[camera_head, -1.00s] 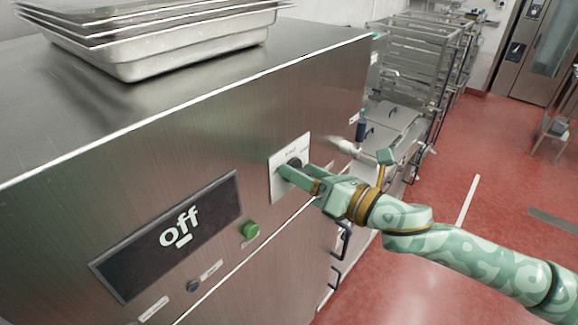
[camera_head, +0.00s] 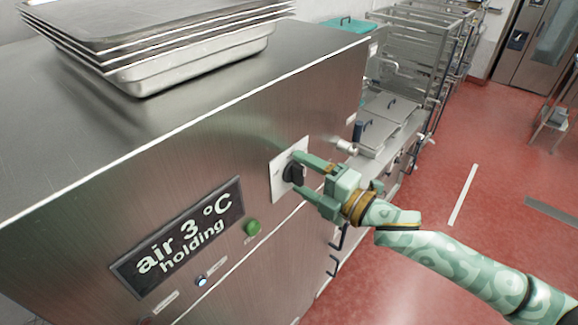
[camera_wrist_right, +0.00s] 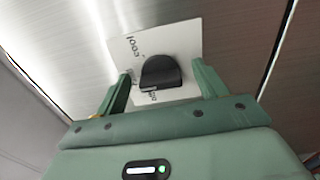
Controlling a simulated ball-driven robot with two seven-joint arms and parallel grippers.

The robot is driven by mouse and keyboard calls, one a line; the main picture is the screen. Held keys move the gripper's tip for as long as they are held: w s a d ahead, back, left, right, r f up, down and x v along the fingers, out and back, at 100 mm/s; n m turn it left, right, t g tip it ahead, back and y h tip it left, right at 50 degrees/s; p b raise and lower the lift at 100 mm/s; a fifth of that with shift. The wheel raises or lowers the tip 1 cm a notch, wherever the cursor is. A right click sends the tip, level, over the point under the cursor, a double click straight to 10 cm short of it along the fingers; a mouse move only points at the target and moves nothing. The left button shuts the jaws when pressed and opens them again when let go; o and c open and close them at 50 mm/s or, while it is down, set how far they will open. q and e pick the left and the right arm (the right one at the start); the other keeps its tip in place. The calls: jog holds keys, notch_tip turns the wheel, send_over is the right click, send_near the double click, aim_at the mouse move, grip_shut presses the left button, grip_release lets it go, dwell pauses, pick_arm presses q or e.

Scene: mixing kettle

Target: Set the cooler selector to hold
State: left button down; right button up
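The cooler selector is a black knob (camera_head: 292,172) on a pale square plate (camera_head: 276,183) on the steel front panel. The knob also shows in the right wrist view (camera_wrist_right: 161,71), with the plate (camera_wrist_right: 185,42) behind it and partly hidden lettering. My right gripper (camera_head: 304,175) is open, its fingers on either side of the knob and apart from it; it also shows in the right wrist view (camera_wrist_right: 162,92). The dark display (camera_head: 180,240) reads "air 3 °C holding". My left gripper is not in view.
A green button (camera_head: 252,227) and a small lit button (camera_head: 201,281) sit near the display. Stacked steel trays (camera_head: 160,50) stand on the cabinet top. Racks (camera_head: 425,60) and a counter stand behind; red floor (camera_head: 500,170) is open at right.

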jog(key=v, duration=0.7)
dwell(0.5)
